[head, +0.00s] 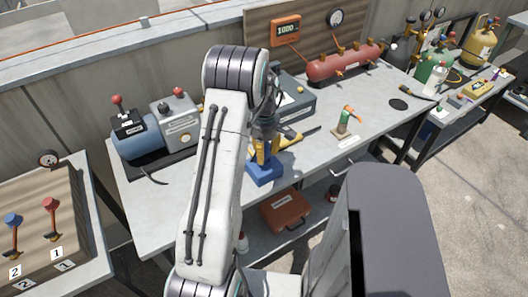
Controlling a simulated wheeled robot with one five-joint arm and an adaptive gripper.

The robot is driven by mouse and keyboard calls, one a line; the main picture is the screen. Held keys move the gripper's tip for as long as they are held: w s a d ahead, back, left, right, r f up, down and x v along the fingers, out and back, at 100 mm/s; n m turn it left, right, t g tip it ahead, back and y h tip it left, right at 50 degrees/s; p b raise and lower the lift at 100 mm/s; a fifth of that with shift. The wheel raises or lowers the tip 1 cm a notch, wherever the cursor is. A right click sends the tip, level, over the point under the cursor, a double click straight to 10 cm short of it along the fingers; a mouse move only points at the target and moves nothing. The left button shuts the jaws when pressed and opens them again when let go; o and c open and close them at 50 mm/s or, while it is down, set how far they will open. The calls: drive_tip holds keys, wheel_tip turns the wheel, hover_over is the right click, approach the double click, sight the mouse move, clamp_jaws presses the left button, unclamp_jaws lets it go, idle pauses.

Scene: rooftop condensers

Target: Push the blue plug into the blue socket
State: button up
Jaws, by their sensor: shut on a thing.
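My gripper (264,148) points down over the front part of the workbench, partly behind my white arm. Its yellow-edged fingers are shut on a narrow upright blue piece, which looks like the blue plug (265,158). Just below is a wider blue block (264,173) near the bench's front edge; it may be the blue socket. The two blues run together in this view, so I cannot tell whether the plug touches the block, is in it, or is part of the same piece. No opening in the block shows.
The grey workbench (350,135) holds a blue motor with a grey box (178,122) at left, a red tank (345,62) at the back and a small stand with a green-handled tool (343,122) at right. A red toolbox (286,210) sits below.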

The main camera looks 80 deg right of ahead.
drive_tip(key=shift+f+b, duration=1)
drive_tip(key=shift+f, duration=0.2)
idle(1.6)
drive_tip(key=o, duration=1.2)
wheel_tip(320, 180, up, 12)
drive_tip(key=shift+d+r, duration=0.1)
drive_tip(key=shift+d, duration=0.05)
